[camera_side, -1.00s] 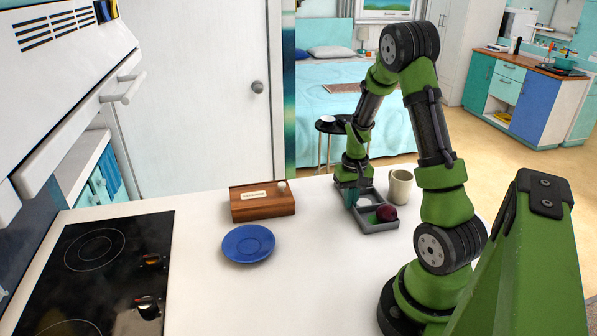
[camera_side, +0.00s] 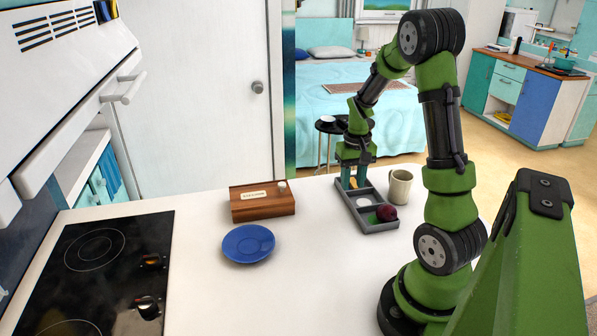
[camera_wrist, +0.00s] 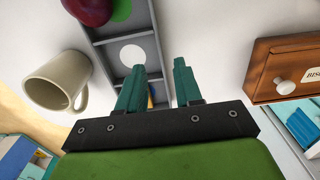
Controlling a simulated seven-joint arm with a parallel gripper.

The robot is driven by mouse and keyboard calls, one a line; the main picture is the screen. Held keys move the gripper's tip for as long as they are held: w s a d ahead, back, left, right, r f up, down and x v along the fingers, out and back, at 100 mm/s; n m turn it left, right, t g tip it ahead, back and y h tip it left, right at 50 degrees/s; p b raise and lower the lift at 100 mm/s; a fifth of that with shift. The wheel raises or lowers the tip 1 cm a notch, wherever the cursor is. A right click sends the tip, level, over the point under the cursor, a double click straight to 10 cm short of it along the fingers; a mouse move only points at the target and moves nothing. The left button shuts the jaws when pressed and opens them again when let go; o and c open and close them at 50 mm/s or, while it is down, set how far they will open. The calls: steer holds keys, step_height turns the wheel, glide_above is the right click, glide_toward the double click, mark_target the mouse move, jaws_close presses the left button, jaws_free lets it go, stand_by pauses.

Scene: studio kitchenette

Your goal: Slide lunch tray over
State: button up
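The lunch tray (camera_side: 381,227) is grey with compartments in a row and lies on the white counter. A dark red round fruit (camera_side: 386,212) and a green disc sit in its near compartment. A white disc (camera_side: 370,201) is in the middle one, and something yellow is partly hidden at the far end. My gripper (camera_side: 352,187) is open at the tray's far end, pointing down. In the wrist view, the tray (camera_wrist: 154,52) has its side wall running between my spread fingers (camera_wrist: 157,66), one finger over the tray, the other outside. Contact cannot be told.
A cream mug (camera_side: 400,187) stands close to the tray's right. A wooden box (camera_side: 262,208) with a pale knob and a blue plate (camera_side: 248,244) are to the left. A black hob (camera_side: 100,270) is further left. Bare counter lies between plate and tray.

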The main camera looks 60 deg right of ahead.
step_height(320, 180, up, 10)
steer(key=shift+r, duration=0.2)
stand_by(0.3)
steer(key=s+a+r+n+t+y, duration=0.1)
steer(key=a+r+n+t, duration=0.1)
steer(key=a, duration=1.2)
steer(key=s+a+r+n+t+y, duration=0.1)
steer(key=a+r+n+t, duration=0.2)
steer(key=a, duration=1.1)
steer(key=shift+s+a+r+t, duration=0.15)
steer(key=shift+s+r+t, duration=0.1)
steer(key=shift+r+t, duration=0.8)
steer(key=shift+f, duration=0.1)
